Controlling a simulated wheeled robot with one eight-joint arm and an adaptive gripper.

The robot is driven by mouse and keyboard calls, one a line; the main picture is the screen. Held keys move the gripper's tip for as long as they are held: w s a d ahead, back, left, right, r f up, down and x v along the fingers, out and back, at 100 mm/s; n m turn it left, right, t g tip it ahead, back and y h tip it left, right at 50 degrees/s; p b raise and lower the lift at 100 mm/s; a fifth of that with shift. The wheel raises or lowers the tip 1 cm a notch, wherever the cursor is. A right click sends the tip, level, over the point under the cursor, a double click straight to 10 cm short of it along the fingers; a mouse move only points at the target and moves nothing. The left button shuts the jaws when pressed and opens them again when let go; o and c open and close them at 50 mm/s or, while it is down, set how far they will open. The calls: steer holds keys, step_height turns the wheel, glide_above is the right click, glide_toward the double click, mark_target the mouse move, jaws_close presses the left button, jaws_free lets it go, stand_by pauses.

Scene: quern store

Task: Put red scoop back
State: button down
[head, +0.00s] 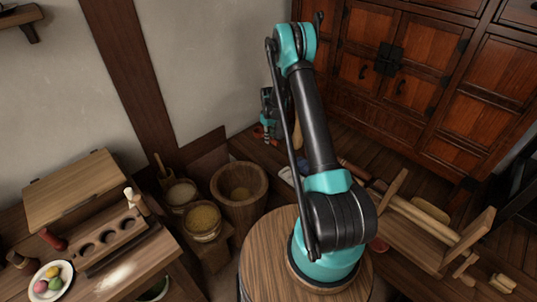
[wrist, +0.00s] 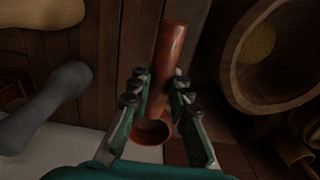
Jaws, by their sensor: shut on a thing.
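The red scoop (wrist: 168,65) is in my gripper (wrist: 158,88) in the wrist view. Its rounded shaft points up in the picture and its open, hollow end faces me low between the fingers. The fingers close on it from both sides. In the head view my gripper (head: 269,118) is held out near the back wall, beyond the wooden tub, with a small bit of red showing beside it. The arm hides part of that area.
A round wooden tub (head: 240,207) and grain-filled containers (head: 203,222) stand left of my arm. A side table holds a wooden block with round holes (head: 128,226) and a plate of coloured balls (head: 40,292). A wooden rack (head: 425,235) is at right, before the cabinet (head: 400,85).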

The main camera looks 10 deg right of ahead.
mark_target(269, 159)
step_height(269, 159, down, 12)
steer(key=shift+r, duration=0.1)
stand_by(0.4)
steer(key=c, duration=1.4)
jaws_free()
steer(key=shift+c, duration=0.2)
